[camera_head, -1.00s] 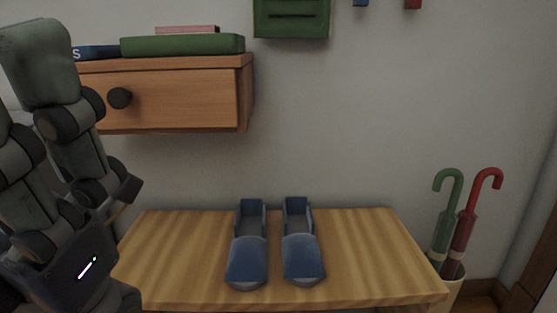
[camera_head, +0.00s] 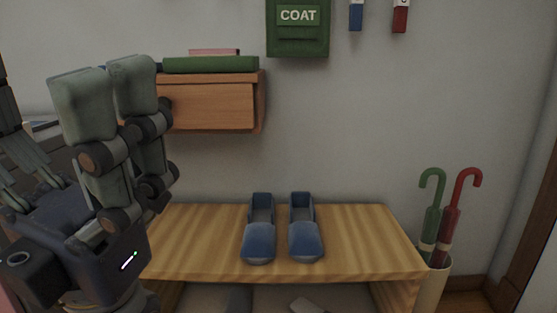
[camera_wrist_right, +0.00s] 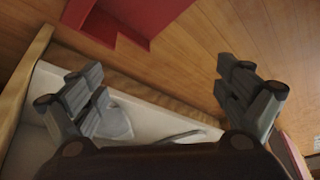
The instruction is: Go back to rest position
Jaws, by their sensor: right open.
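My left gripper (camera_head: 70,115) stands at the left of the head view with its fingers pointing up. Its fingers are spread apart, with nothing visible between them. It is in front of the drawer unit and left of the bench, covering part of both. My right gripper (camera_wrist_right: 160,90) shows only in the right wrist view. Its fingers are wide apart and nothing is between them. Beyond them are a wooden surface (camera_wrist_right: 190,60), a red piece (camera_wrist_right: 130,20) and a pale tray-like thing (camera_wrist_right: 55,85).
A wooden bench (camera_head: 350,240) carries two blue shoes (camera_head: 259,245) (camera_head: 306,240). A drawer unit (camera_head: 215,105) with a green book (camera_head: 210,65) hangs above. A green COAT box (camera_head: 298,40) is on the wall. Green and red umbrellas (camera_head: 432,215) (camera_head: 455,215) stand at right.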

